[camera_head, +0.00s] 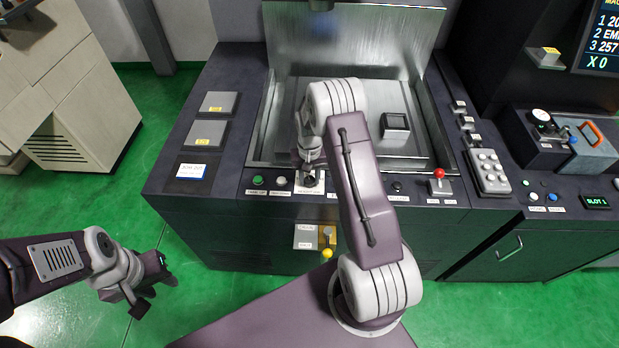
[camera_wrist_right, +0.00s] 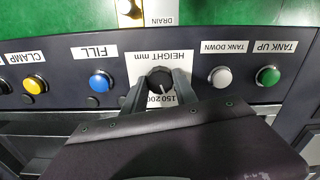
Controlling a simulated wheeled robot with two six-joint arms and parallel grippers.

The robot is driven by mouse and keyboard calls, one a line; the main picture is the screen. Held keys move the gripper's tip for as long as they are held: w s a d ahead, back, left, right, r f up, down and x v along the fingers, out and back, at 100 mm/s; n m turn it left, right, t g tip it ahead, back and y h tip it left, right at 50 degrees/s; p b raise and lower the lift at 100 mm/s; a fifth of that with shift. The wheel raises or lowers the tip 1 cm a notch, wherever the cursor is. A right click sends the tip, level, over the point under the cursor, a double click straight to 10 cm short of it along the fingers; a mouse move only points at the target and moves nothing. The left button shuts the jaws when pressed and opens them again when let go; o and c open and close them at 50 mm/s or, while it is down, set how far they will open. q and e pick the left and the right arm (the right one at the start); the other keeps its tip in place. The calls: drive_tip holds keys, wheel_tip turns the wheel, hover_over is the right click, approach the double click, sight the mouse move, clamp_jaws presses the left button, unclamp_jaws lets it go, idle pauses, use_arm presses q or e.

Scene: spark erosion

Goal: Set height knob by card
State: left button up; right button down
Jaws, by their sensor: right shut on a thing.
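The black height knob (camera_wrist_right: 159,80) sits on a white plate lettered HEIGHT mm, upside down in the right wrist view. My right gripper (camera_wrist_right: 161,84) is shut on the knob, its fingers on either side. Scale figures that look like 150 and 200 show beside the fingers; the rest of the scale is hidden. In the head view my right gripper (camera_head: 311,177) points down at the panel's front edge. A small white card (camera_head: 191,171) with blue print lies on the panel to the left; its text is too small to read surely. My left gripper (camera_head: 153,290) hangs open and empty over the floor.
Beside the knob are a blue FILL button (camera_wrist_right: 100,81), a white TANK DOWN button (camera_wrist_right: 221,77) and a green TANK UP button (camera_wrist_right: 268,75). A red-topped lever (camera_head: 439,174) stands to the right. The metal tank (camera_head: 285,110) lies behind; green floor is free at left.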

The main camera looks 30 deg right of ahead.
sight(309, 180)
drive_tip(key=c, duration=1.3)
unclamp_jaws()
drive_tip(key=shift+w+r, duration=0.1)
drive_tip(key=shift+r, duration=0.05)
drive_tip(key=o, duration=0.3)
drive_tip(key=shift+o, duration=0.2)
drive_tip(key=shift+s, duration=0.2)
drive_tip(key=shift+w+r, duration=0.1)
drive_tip(key=shift+r, duration=0.15)
wheel_tip(309, 180, up, 9)
drive_tip(key=b, duration=0.2)
drive_tip(key=shift+f, duration=0.2)
drive_tip(key=shift+a, duration=0.1)
